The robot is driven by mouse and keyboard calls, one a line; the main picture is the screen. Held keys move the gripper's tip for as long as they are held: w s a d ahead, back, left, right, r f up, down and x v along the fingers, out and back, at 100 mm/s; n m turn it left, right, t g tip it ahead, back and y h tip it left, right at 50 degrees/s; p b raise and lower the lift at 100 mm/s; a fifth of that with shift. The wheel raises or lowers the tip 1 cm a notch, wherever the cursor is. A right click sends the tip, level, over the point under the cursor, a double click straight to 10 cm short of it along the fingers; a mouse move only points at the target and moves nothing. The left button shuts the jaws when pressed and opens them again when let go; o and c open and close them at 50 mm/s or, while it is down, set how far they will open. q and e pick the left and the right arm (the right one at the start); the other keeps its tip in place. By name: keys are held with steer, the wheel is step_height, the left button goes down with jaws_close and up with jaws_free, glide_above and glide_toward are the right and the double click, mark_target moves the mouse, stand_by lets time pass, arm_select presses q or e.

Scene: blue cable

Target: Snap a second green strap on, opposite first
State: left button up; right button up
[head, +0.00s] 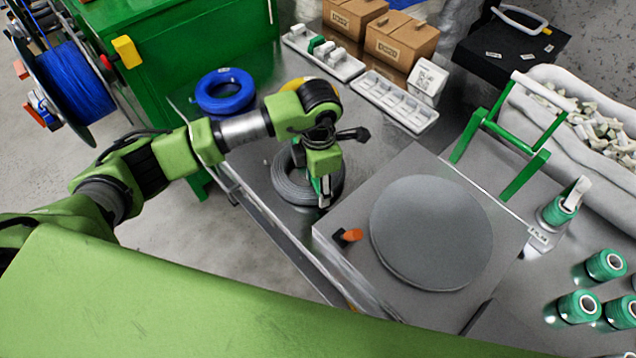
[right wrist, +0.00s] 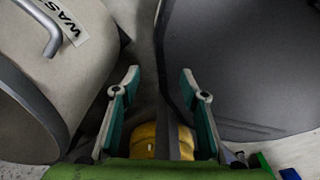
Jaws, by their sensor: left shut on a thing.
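A grey cable coil (head: 283,186) lies flat on the metal table in the head view. My left gripper (head: 325,198) points down over the coil's front right side, shut on what looks like a small green strap (head: 326,183). The fingers hide most of it, and I cannot tell whether it is around the cable. I cannot make out another strap on this coil. Green pieces (head: 318,46) sit in a white slotted tray (head: 347,68) at the back. My right gripper (right wrist: 160,75) is open and empty in the right wrist view.
A blue cable coil (head: 225,107) lies behind my left arm. A grey round turntable (head: 430,230) with an orange-tipped knob (head: 352,235) stands right of the grey coil.

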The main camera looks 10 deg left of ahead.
arm_select(q)
steer(key=shift+f, duration=0.3)
stand_by(0.5)
steer(key=o, duration=1)
steer(key=shift+r+p, duration=1.85)
steer(key=shift+r, duration=1.7)
